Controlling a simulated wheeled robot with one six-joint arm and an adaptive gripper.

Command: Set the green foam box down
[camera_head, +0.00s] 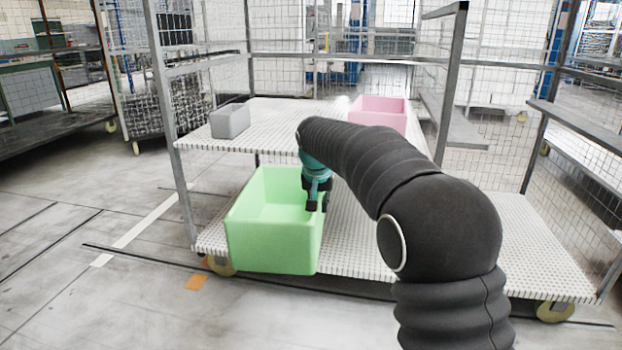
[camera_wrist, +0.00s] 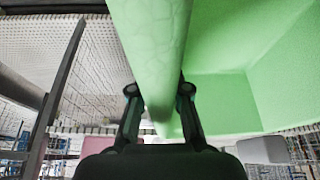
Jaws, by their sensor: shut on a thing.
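The green foam box (camera_head: 277,243) is an open-topped box at the left front of the lower shelf (camera_head: 365,246) in the head view. My gripper (camera_head: 315,207) points down at its right wall. In the wrist view my gripper (camera_wrist: 158,95) has one finger on each side of the green foam box's wall (camera_wrist: 155,45) and is shut on it. The box looks upright and its inside looks empty. Its underside is hidden, so I cannot tell whether it touches the shelf or hangs just above it.
A grey box (camera_head: 229,121) and a pink box (camera_head: 379,113) stand on the upper shelf (camera_head: 275,130). A metal post (camera_head: 170,125) rises at the left of the cart. The lower shelf is bare to the right, partly behind my arm.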

